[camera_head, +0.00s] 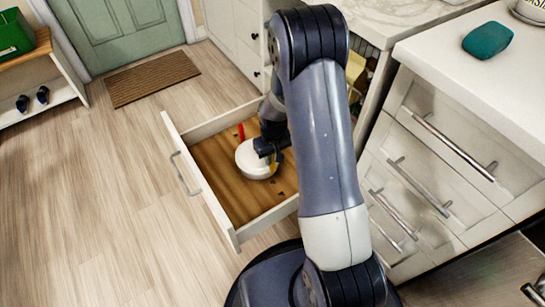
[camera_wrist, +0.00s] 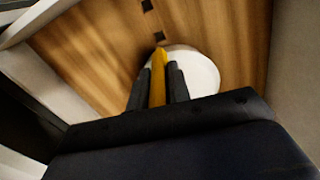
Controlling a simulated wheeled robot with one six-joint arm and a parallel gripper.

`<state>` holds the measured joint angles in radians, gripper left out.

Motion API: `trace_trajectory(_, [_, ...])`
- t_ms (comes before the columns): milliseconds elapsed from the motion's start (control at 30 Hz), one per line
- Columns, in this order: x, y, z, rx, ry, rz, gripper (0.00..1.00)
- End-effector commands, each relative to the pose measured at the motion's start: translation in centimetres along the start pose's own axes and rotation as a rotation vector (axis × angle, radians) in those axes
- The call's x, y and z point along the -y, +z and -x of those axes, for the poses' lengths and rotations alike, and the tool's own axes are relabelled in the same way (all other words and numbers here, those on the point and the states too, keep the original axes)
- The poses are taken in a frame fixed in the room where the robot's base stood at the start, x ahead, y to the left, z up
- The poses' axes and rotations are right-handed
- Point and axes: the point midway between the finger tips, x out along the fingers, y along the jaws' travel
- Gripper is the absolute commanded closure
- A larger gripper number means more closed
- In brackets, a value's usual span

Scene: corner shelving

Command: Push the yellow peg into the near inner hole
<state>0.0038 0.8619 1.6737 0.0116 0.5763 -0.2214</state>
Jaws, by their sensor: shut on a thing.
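The yellow peg (camera_wrist: 158,66) is held between the two dark fingers of my gripper (camera_wrist: 159,82) in the wrist view. Its tip points at the wooden drawer floor, close to a dark square hole (camera_wrist: 160,36). A second square hole (camera_wrist: 147,5) lies beyond, at the top edge of that view. The tip appears apart from both holes; its height above the floor is hard to tell. In the head view, my gripper (camera_head: 268,148) is inside the open drawer, over the white round object, and mostly hides the peg.
The white round object (camera_head: 252,163) lies on the drawer floor right beside the peg. A red peg (camera_head: 241,132) stands behind it. The drawer (camera_head: 228,240) has raised walls all around.

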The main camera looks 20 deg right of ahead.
Motion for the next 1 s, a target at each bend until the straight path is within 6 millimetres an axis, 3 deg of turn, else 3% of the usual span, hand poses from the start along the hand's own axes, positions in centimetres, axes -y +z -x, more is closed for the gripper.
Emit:
trace_trajectory(600, [0.0,0.2,-5.3,0.0,0.0,0.001,1.0])
trace_trajectory(1000, [0.0,0.2,-5.7,0.0,0.0,0.001,1.0])
